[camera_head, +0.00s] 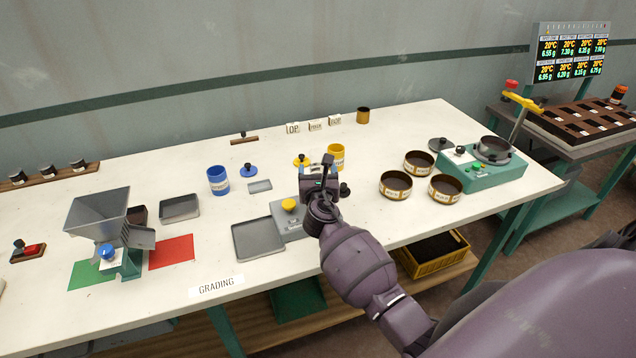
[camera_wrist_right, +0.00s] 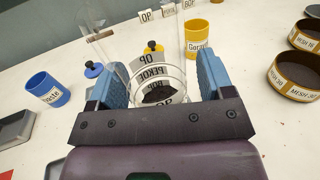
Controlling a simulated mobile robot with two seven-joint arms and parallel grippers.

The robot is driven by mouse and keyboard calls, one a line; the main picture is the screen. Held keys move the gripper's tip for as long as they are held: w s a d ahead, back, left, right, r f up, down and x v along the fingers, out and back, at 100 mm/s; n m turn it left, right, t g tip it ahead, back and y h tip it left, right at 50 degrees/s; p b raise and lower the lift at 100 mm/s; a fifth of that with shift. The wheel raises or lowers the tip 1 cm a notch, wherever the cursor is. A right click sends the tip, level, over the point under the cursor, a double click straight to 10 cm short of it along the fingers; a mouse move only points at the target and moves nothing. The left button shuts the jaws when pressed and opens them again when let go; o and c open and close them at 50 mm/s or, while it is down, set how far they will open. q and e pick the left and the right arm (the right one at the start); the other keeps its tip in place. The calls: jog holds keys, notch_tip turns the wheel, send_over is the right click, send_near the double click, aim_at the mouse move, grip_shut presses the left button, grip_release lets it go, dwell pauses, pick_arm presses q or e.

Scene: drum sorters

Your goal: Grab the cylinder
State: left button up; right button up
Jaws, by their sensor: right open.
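A clear, see-through cylinder (camera_wrist_right: 150,72) stands between the two blue fingers of my right gripper (camera_wrist_right: 157,78) in the right wrist view. Letter cards and a dark patch show through its wall, and I cannot tell whether the dark patch is inside it. The fingers are apart, one on each side of the cylinder, with a gap visible. In the head view my right gripper (camera_head: 318,180) is over the middle of the table, and I cannot make out the cylinder there. My left gripper is out of view.
A yellow cup (camera_head: 336,157) stands just beyond my right gripper. A blue cup (camera_head: 218,181) is to the left. Several round sieves (camera_head: 396,186) stand to the right. A grey scale (camera_head: 288,220) and a flat tray (camera_head: 258,240) lie at the near left.

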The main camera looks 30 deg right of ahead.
jog(key=c, duration=1.1)
jog(key=shift+o, duration=0.2)
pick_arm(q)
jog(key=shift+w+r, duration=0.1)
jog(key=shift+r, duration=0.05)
pick_arm(e)
jog(key=shift+r, duration=0.1)
jog(key=shift+r+p, duration=0.4)
jog(key=shift+r, duration=0.5)
jog(key=shift+r+p, duration=0.3)
jog(key=shift+r, duration=0.4)
pick_arm(q)
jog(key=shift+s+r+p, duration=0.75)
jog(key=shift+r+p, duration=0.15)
jog(key=shift+p, duration=0.35)
pick_arm(e)
notch_tip(320, 180, up, 16)
jog(key=r, duration=0.1)
send_over(318, 161)
jog(key=x, duration=0.4)
jog(key=shift+s+f, duration=0.15)
jog(key=shift+f, duration=0.1)
